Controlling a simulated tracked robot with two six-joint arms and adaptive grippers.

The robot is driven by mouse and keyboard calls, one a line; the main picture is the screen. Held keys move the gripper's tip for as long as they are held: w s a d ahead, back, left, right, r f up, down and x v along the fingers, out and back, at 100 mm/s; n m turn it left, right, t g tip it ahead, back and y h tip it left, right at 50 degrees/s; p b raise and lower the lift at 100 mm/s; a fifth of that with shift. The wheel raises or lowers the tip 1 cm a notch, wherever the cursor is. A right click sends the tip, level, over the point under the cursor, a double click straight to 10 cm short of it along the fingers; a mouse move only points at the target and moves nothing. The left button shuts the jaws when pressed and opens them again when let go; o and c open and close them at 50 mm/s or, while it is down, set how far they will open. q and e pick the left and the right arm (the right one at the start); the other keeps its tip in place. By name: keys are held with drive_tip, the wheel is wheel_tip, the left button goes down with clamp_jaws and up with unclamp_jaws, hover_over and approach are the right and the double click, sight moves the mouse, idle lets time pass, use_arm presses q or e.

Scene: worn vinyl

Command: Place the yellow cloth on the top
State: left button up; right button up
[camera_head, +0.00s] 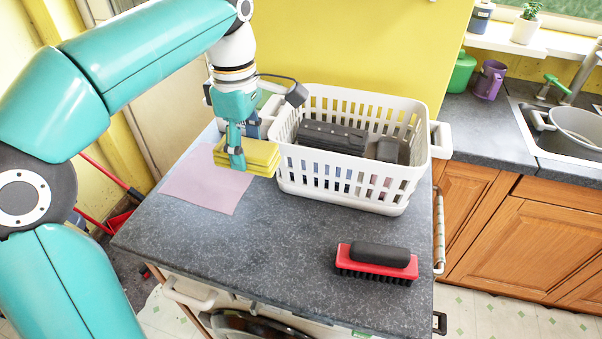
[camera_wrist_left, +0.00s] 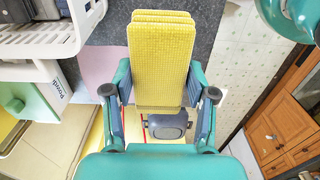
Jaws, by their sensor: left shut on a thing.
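My left gripper (camera_head: 236,160) is shut on a folded yellow cloth (camera_head: 258,156), beside the left side of the white basket. In the left wrist view the cloth (camera_wrist_left: 160,60) sits between the two fingers of the gripper (camera_wrist_left: 160,98), its layered folds pointing away from me. A flat pink cloth (camera_head: 208,187) lies on the grey countertop (camera_head: 285,245), just below and left of the yellow cloth. I cannot tell for sure whether the yellow cloth touches the surface under it. My right gripper is not in view.
The white basket (camera_head: 385,196) holds dark items. A red brush with a black grip (camera_head: 378,259) lies at the front right of the countertop. A box and bottle stand behind the gripper, partly hidden. The front middle of the countertop is clear.

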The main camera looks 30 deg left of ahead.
use_arm(q)
drive_tip(key=shift+w+f, duration=0.2)
drive_tip(key=shift+f, duration=0.15)
drive_tip(key=b, duration=0.2)
hover_over(262, 226)
wheel_tip(262, 226, down, 14)
drive_tip(key=shift+s+f, duration=0.1)
drive_tip(key=shift+f, duration=2.5)
drive_tip(key=o, duration=1)
wheel_tip(262, 226, up, 12)
drive_tip(key=shift+r+p, duration=0.1)
drive_tip(key=shift+p, duration=0.4)
